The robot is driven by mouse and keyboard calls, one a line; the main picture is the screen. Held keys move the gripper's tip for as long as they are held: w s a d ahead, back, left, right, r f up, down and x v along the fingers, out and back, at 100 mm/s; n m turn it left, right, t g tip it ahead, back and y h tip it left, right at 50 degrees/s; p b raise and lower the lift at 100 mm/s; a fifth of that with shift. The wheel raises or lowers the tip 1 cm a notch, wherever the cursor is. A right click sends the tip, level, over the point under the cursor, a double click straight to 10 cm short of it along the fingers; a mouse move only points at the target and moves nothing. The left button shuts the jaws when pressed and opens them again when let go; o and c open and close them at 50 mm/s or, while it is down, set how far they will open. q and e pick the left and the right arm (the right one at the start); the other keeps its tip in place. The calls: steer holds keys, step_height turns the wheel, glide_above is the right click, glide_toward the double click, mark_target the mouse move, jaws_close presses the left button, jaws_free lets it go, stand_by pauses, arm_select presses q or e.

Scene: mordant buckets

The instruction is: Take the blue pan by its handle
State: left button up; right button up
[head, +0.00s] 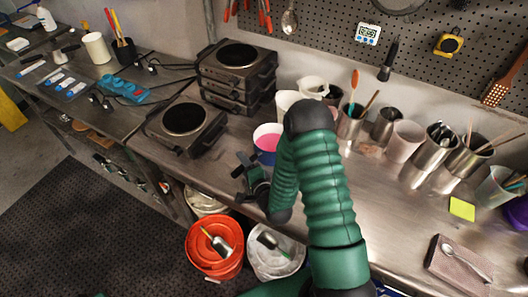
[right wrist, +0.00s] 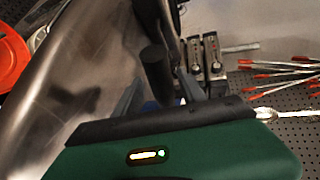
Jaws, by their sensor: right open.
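The blue pan (head: 268,131) stands on the metal bench in the head view, with pink contents. My right forearm covers part of its right side. My right gripper (head: 249,174) is open at the pan's near side, by the bench's front edge. In the right wrist view, a dark upright cylinder, apparently the handle (right wrist: 154,62), shows between the fingers of my right gripper (right wrist: 158,80), with a bit of blue below it. I cannot tell whether the fingers touch it. My left gripper is not in view.
Hot plates (head: 184,119) stand left of the pan, with stacked ones (head: 238,75) behind. Steel cups and pots (head: 436,150) crowd the bench to the right. An orange bucket (head: 203,263) and a white bucket (head: 272,262) stand below the front edge.

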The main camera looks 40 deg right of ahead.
steer(key=shift+d+f, duration=0.15)
steer(key=shift+d, duration=0.35)
steer(key=shift+c, duration=0.9)
steer(key=shift+a, duration=0.2)
steer(key=c, duration=0.5)
steer(key=shift+a, duration=0.25)
jaws_close()
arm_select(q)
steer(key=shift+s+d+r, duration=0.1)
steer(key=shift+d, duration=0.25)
arm_select(e)
steer(key=shift+d, duration=0.2)
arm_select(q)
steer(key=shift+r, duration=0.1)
arm_select(e)
steer(key=shift+r, duration=0.3)
